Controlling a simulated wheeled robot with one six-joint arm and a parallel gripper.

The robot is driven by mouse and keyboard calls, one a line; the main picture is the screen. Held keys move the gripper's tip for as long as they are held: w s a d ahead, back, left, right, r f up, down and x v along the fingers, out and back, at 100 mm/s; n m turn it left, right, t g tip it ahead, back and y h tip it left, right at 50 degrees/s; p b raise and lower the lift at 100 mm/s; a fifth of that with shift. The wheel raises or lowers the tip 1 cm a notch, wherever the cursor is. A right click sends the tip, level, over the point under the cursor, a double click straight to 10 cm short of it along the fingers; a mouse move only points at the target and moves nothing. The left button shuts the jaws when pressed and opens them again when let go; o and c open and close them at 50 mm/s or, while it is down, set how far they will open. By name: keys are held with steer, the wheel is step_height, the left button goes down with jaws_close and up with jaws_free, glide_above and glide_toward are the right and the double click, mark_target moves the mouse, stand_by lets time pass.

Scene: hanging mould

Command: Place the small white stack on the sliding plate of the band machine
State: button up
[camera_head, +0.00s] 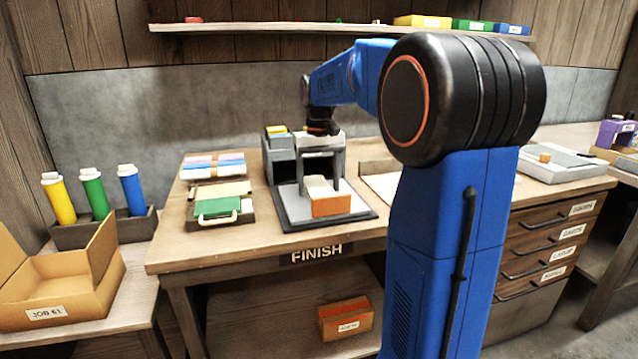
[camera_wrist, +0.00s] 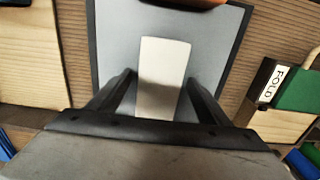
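The small white stack (camera_wrist: 163,75) lies on the grey plate with a dark border (camera_wrist: 115,40) of the band machine (camera_head: 281,160). In the head view, the stack's pale top (camera_head: 318,186) shows behind an orange block (camera_head: 331,206) at the plate's near side. My gripper (camera_head: 320,182) points down over the plate, its fingers on either side of the stack. In the wrist view, my gripper (camera_wrist: 163,77) is open, with a narrow gap between each finger and the stack. The stack's underside is hidden.
A green board (camera_head: 217,208) in a tray and several coloured strips (camera_head: 213,165) lie left of the machine. A white sheet (camera_head: 384,184) lies to its right, partly behind my arm. A shelf (camera_head: 270,28) runs along the wall above.

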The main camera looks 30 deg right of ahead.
mark_target(319, 187)
steer(key=shift+r, duration=0.15)
step_height(319, 187, up, 12)
stand_by(0.6)
steer(key=s+a+f+n+t, duration=0.1)
steer(key=s+a+f, duration=0.35)
steer(key=s, duration=0.35)
steer(key=s+a+f+n+t, duration=0.1)
steer(key=s+a+f, duration=0.2)
steer(key=s+a, duration=0.35)
steer(key=s+a+f+n+t, duration=0.1)
steer(key=s+a+f, duration=0.3)
steer(key=s+f, duration=1.1)
steer(key=shift+s+a+t, duration=0.35)
steer(key=shift+a+t, duration=0.05)
steer(key=shift+t, duration=0.5)
